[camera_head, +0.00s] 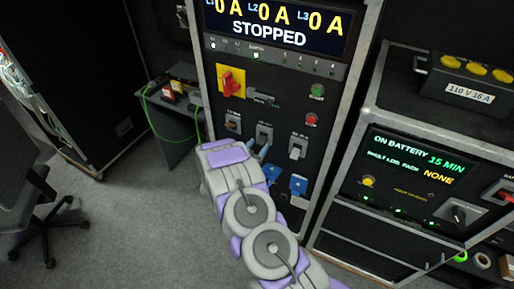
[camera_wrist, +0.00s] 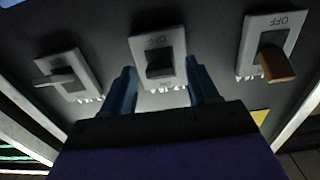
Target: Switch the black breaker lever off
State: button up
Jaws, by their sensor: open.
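The black breaker lever (camera_wrist: 160,66) sits in the middle of a row of three breakers, on a pale plate (camera_wrist: 139,46). In the wrist view the word OFF is upside down at the plate's top edge, and the dark lever shows below it, away from the word. In the head view this middle breaker (camera_head: 264,131) is just above my gripper (camera_head: 257,147). My gripper is open, its two blue fingers (camera_wrist: 162,75) on either side of the plate's lower part. Nothing is between them but the breaker. I cannot tell whether a finger touches it.
An orange-brown lever (camera_wrist: 276,64) and a pale grey lever (camera_wrist: 62,79) flank it closely. Above in the head view are a red rotary switch (camera_head: 231,81) and a display reading STOPPED (camera_head: 268,33). Blue sockets (camera_head: 298,185) sit below. A battery unit (camera_head: 418,165) stands right.

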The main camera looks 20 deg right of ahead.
jog(key=c, duration=1.1)
jog(key=shift+o, duration=0.2)
jog(key=shift+f, duration=0.1)
jog(key=t+h, duration=0.1)
jog(key=f+t+h+b, duration=0.1)
jog(key=shift+w+d+f+h, duration=0.2)
jog(key=shift+w+f+h, duration=0.05)
jog(key=shift+h, duration=0.05)
jog(key=o, duration=1.1)
jog(key=shift+c, duration=0.2)
